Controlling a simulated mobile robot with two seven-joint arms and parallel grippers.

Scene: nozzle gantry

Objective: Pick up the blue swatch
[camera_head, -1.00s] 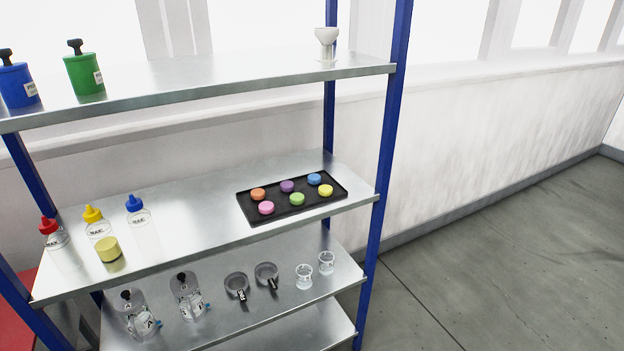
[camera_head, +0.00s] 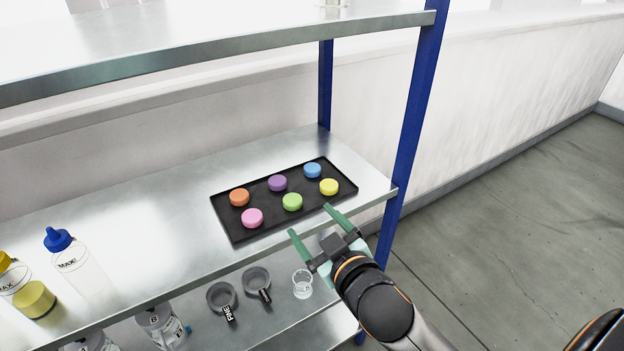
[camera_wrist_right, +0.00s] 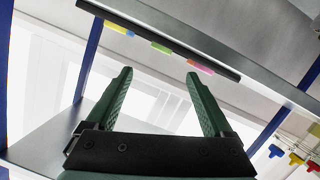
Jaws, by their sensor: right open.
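The blue swatch (camera_head: 312,170) is a small round disc at the back right of a black tray (camera_head: 231,230) on the middle shelf. My right gripper (camera_head: 308,219) is open and empty, with green fingers pointing toward the tray from its front edge. The blue swatch lies beyond the fingertips, behind the yellow and green swatches. My left gripper is not in view.
The tray also holds orange (camera_head: 239,197), purple (camera_head: 277,183), pink (camera_head: 252,217), green (camera_head: 292,202) and yellow (camera_head: 329,186) swatches. A blue post (camera_head: 408,120) stands right of the tray. The upper shelf (camera_head: 240,48) runs overhead. Bare shelf lies left of the tray.

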